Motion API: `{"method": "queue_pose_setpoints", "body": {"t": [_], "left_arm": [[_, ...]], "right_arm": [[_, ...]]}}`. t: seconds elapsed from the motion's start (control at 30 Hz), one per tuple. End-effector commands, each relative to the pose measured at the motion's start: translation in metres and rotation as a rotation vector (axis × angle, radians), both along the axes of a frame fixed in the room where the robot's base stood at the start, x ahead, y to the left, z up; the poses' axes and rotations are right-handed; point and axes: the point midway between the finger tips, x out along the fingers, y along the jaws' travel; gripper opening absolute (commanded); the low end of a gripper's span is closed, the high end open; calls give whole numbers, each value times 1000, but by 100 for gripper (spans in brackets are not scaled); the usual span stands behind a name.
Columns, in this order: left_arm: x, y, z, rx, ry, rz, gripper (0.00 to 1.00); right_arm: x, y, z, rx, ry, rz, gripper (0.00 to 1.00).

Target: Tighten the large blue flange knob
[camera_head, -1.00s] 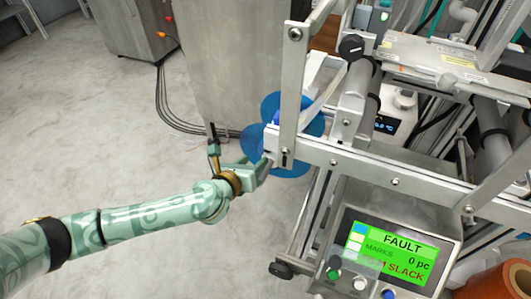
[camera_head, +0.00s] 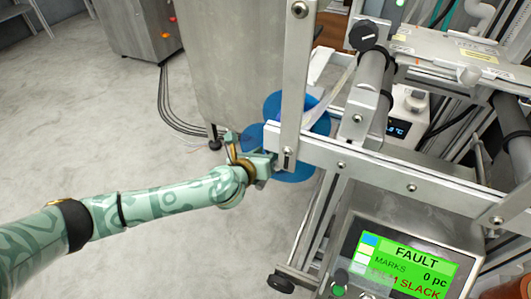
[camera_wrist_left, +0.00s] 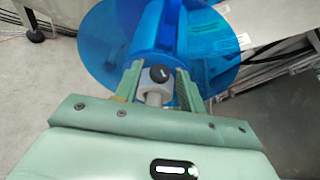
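The large blue flange (camera_head: 302,166) is a set of translucent blue discs on the left side of the machine, partly hidden behind its metal frame. In the left wrist view the blue flange (camera_wrist_left: 105,32) fills the upper middle. A small grey knob with a dark round cap (camera_wrist_left: 158,75) stands in front of it on a light stem. My left gripper (camera_head: 262,164) is at the blue discs in the head view. In the wrist view its two green fingers (camera_wrist_left: 160,76) are apart, one on each side of the knob. Firm contact cannot be seen. My right gripper is out of view.
The machine's metal frame bar (camera_head: 350,165) runs close to the right of my left gripper. A control panel (camera_head: 405,262) reads FAULT, 0 pc and SLACK. A grey steel cabinet (camera_head: 240,60) stands behind. The floor (camera_head: 80,120) at left is clear.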

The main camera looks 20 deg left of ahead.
Motion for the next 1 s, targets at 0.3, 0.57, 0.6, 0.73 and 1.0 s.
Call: {"method": "queue_pose_setpoints", "body": {"t": [0.3, 0.57, 0.6, 0.73, 1.0], "left_arm": [[0, 0, 0, 0, -1, -3, 0], [0, 3, -3, 0, -23, -77, 0], [0, 4, -4, -1, -29, -99, 0], [0, 6, -5, -1, -54, -182, 0], [2, 10, -7, -3, -108, -358, 0]], "right_arm": [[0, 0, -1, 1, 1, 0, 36], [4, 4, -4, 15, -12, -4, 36], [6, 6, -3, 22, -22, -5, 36], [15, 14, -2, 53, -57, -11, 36], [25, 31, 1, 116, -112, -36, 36]]}}
